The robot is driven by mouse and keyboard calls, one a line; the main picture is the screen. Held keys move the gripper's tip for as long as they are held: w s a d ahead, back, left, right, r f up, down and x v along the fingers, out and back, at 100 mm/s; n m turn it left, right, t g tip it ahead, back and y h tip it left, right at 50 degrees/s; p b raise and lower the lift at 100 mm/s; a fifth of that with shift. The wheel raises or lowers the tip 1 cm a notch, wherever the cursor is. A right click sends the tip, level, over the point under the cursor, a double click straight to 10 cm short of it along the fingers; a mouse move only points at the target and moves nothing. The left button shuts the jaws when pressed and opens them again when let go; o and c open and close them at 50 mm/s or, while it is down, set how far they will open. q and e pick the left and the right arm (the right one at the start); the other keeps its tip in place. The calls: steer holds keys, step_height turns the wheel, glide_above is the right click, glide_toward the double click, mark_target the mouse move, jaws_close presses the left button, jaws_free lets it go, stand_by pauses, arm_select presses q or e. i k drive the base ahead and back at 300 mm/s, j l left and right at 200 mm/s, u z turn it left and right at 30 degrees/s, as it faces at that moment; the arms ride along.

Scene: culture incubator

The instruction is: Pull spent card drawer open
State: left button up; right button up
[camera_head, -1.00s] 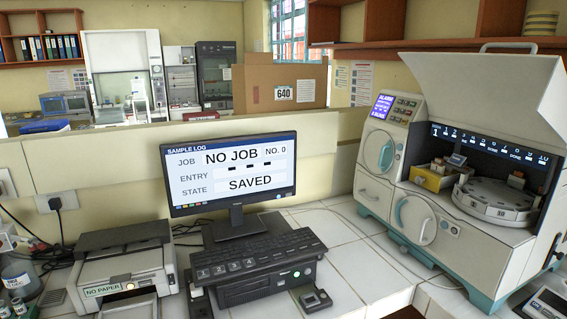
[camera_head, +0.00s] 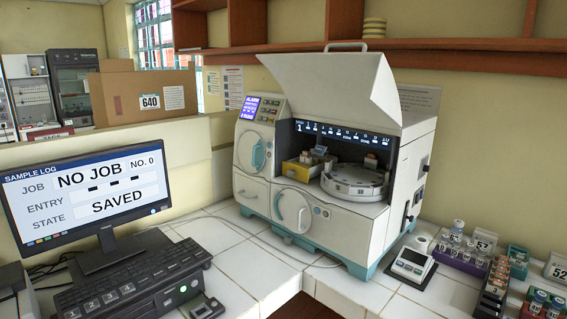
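The white and teal analyser (camera_head: 335,235) stands on the tiled bench, its large lid (camera_head: 335,85) raised. On its front left, below a round door with a teal handle (camera_head: 258,155), is a low panel (camera_head: 250,192) with a small pull that looks like a drawer; it appears shut. To its right is a second round door (camera_head: 293,211) with a teal handle, also shut. No readable label marks which one is the spent card drawer. Neither of my grippers is in view.
Inside the open bay are a yellow box (camera_head: 297,170) and a round carousel (camera_head: 355,183). A small display device (camera_head: 410,265) and vial racks (camera_head: 460,255) stand right of the analyser. The monitor (camera_head: 85,190) and keyboard (camera_head: 130,278) are at left. Tiles in front are partly clear.

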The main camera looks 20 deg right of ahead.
mark_target(309, 167)
steer(key=k+l+z, duration=0.1)
steer(key=l+z, duration=0.25)
steer(key=l, duration=0.25)
steer(key=l+z, duration=0.3)
steer(key=l, duration=0.25)
steer(key=i+j, duration=0.15)
steer(key=i+z, duration=0.05)
